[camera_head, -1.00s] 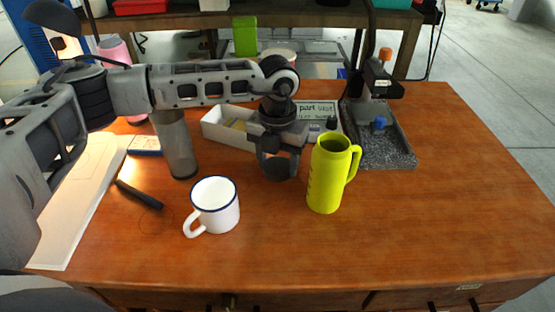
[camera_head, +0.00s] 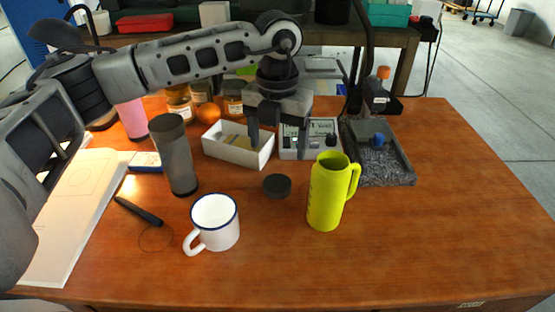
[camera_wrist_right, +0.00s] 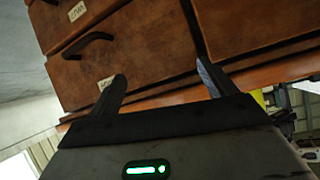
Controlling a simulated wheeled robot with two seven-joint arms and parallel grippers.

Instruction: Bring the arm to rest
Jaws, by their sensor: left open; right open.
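My left gripper (camera_head: 278,143) hangs with its fingers down in the head view, above and behind a black round lid (camera_head: 277,186) on the wooden table (camera_head: 420,240). It is open with nothing between its fingers. My left arm reaches across from the left above a grey tumbler (camera_head: 175,158). In the right wrist view my right gripper (camera_wrist_right: 160,85) is open and empty, with wooden drawers (camera_wrist_right: 130,50) beyond its fingers. The right gripper does not show in the head view.
A white mug (camera_head: 215,222) and a yellow-green bottle (camera_head: 328,195) stand near the front. A white box (camera_head: 238,155), a part box with a display (camera_head: 312,140) and a granite stand (camera_head: 385,165) are behind. The table's right side is clear.

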